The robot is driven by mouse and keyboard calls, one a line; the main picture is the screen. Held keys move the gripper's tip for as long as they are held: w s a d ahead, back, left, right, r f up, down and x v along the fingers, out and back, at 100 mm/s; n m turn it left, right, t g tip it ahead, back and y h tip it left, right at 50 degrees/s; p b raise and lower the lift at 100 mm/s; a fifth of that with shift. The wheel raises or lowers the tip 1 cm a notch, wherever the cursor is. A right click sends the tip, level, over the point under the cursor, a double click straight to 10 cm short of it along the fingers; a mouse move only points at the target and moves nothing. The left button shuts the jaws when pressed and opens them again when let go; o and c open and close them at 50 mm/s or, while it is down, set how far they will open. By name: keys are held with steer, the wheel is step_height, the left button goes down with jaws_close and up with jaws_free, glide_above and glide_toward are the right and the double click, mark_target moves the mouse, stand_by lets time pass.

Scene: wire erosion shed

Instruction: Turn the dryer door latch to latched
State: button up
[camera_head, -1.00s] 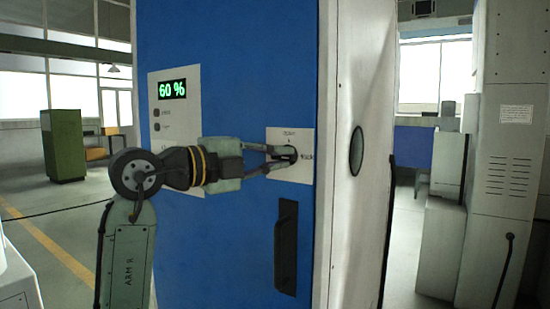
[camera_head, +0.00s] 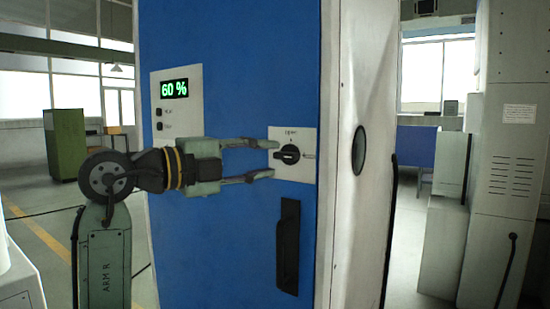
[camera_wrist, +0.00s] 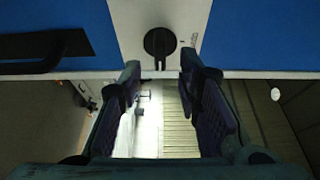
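The dryer door latch is a black round knob (camera_head: 289,154) with a raised bar, on a white plate (camera_head: 303,136) on the blue door. Its bar lies about level, toward the small label at its right. The labels are too small to read surely. My gripper (camera_head: 270,159) is open and empty just left of the knob, one finger higher and one lower, apart from it. In the wrist view the knob (camera_wrist: 160,42) sits beyond and between the open fingertips (camera_wrist: 158,68), its bar pointing down the picture.
A black pull handle (camera_head: 288,246) hangs below the latch on the blue door (camera_head: 225,235). A panel (camera_head: 176,100) reading 60 % is at upper left. The white side wall (camera_head: 345,230) stands right of the door. A grey cabinet (camera_head: 510,160) stands further right.

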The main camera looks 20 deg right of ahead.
steer(key=v, duration=0.8)
steer(key=shift+r, duration=0.1)
